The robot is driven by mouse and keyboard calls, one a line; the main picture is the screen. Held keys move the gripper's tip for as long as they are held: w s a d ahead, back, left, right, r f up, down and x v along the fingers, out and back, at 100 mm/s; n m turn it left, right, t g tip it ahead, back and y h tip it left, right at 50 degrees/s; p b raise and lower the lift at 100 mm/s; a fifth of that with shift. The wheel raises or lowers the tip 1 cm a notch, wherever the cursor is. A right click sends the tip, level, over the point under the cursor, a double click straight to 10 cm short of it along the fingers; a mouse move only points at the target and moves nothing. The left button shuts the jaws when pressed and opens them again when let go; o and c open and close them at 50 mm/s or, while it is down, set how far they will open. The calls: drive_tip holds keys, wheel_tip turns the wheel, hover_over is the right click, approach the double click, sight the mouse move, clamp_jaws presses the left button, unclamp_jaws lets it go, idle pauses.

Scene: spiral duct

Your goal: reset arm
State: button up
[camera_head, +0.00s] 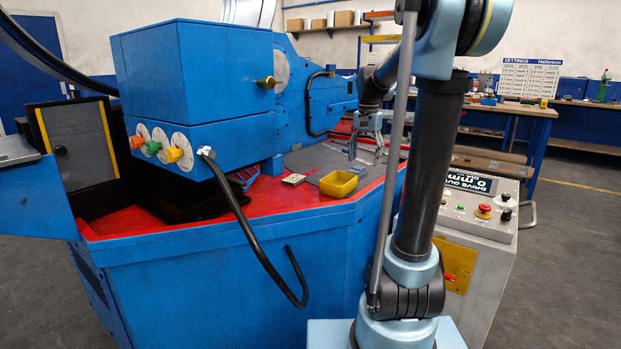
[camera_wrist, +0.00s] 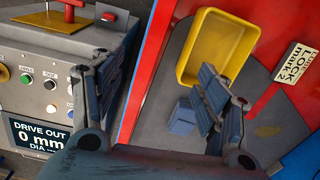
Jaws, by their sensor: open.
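My gripper (camera_head: 368,147) hangs above the right end of the blue machine's red-edged top in the head view. In the wrist view my gripper (camera_wrist: 160,95) has its two fingers spread wide apart, with nothing between them. The yellow bin (camera_head: 339,183) stands on the machine top below and left of the gripper. A small blue block (camera_wrist: 183,117) lies on the grey surface, partly behind the right finger.
The blue machine (camera_head: 230,270) fills the left and middle, with a black curved lever (camera_head: 250,225) in front. A control panel (camera_head: 484,209) with buttons stands at the right. A label plate (camera_wrist: 296,62) lies near the bin. Grey floor is free at far right.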

drive_tip(key=s+f+n, duration=0.2)
drive_tip(key=s+f, duration=0.4)
drive_tip(key=s, duration=0.4)
drive_tip(key=s+f+n+t, duration=0.1)
drive_tip(key=s+f+n, duration=0.1)
drive_tip(key=s+f, duration=0.4)
drive_tip(key=s+f+n+t, duration=0.1)
drive_tip(key=s+f, duration=0.5)
drive_tip(key=s, duration=0.8)
drive_tip(key=shift+s+d+f+n, duration=0.15)
drive_tip(key=shift+f+n, duration=0.25)
drive_tip(key=shift+n, duration=0.5)
drive_tip(key=shift+w+f, duration=0.2)
drive_tip(key=shift+w, duration=0.25)
